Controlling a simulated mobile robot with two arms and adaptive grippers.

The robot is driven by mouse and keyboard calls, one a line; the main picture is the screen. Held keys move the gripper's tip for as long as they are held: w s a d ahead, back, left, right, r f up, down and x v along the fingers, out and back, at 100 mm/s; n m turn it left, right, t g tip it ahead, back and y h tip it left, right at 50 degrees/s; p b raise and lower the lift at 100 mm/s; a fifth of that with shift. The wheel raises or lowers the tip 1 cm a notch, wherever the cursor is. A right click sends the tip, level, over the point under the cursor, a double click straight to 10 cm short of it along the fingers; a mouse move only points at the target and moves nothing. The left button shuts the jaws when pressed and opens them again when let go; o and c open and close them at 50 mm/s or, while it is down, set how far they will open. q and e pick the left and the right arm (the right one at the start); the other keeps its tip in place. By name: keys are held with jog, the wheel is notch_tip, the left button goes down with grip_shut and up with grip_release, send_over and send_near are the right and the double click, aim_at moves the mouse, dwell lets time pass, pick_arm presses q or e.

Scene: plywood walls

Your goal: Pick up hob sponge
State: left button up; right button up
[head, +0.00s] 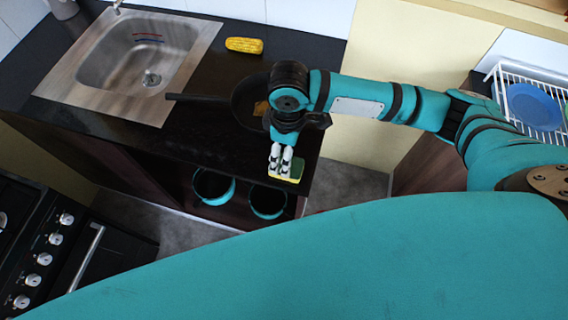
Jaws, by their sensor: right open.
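The sponge (293,171), yellow and green, lies at the front right edge of the black counter. My right gripper (281,162) reaches down over it, with its pale fingertips at the sponge's left part and partly covering it. The gripper is open. From this view I cannot tell whether the fingers touch the sponge or are just above it. My left gripper is not in view.
A dark pan (245,100) sits behind my right wrist, its handle pointing left. A corn cob (244,45) lies near the sink (150,60). Two dark round containers with teal rims (213,200) are below the counter edge. A stove (60,240) is at lower left.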

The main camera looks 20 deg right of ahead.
notch_tip(320, 180, down, 3)
jog(key=shift+a, duration=0.1)
notch_tip(320, 180, down, 5)
jog(key=shift+r+p, duration=0.1)
jog(key=shift+p, duration=1.1)
jog(key=shift+f, duration=0.25)
jog(key=c, duration=0.8)
